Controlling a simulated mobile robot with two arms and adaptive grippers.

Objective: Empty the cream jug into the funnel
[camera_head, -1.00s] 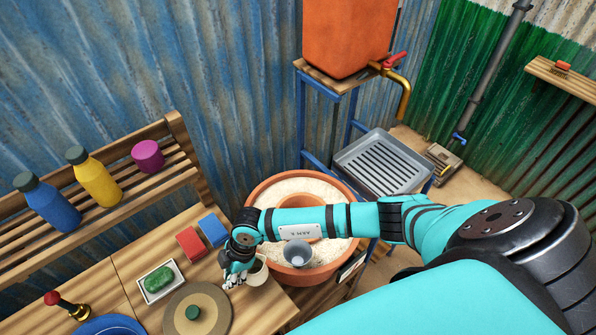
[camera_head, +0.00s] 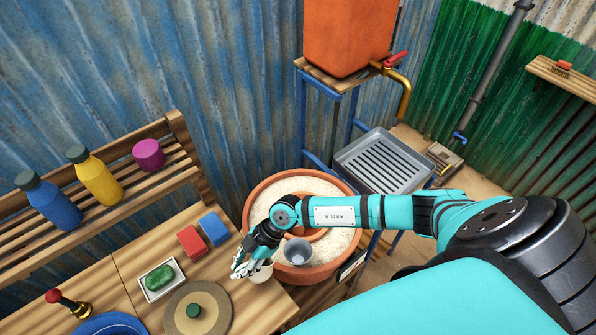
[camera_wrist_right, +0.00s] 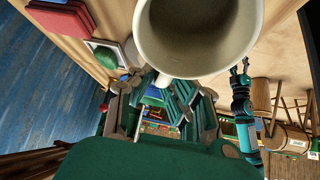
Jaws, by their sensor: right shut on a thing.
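The cream jug (camera_head: 263,273) is at the right end of the wooden table, mostly hidden by my right gripper (camera_head: 247,266), which is shut on it. In the right wrist view the jug (camera_wrist_right: 200,38) fills the top middle, its pale inside showing; I see no contents there. The grey funnel (camera_head: 298,251) is in the large terracotta pot, just right of the jug and apart from it. A teal arm ending in a small gripper (camera_wrist_right: 240,72), apparently my left, shows at the right of the wrist view; its jaws are too small to read.
The terracotta pot (camera_head: 256,198) holds pale grains. Red (camera_head: 192,242) and blue (camera_head: 213,228) blocks, a soap dish (camera_head: 178,285) and a round lid (camera_head: 179,312) lie left of the jug. A metal tray (camera_head: 386,160) and a brass tap (camera_head: 403,95) stand behind the pot.

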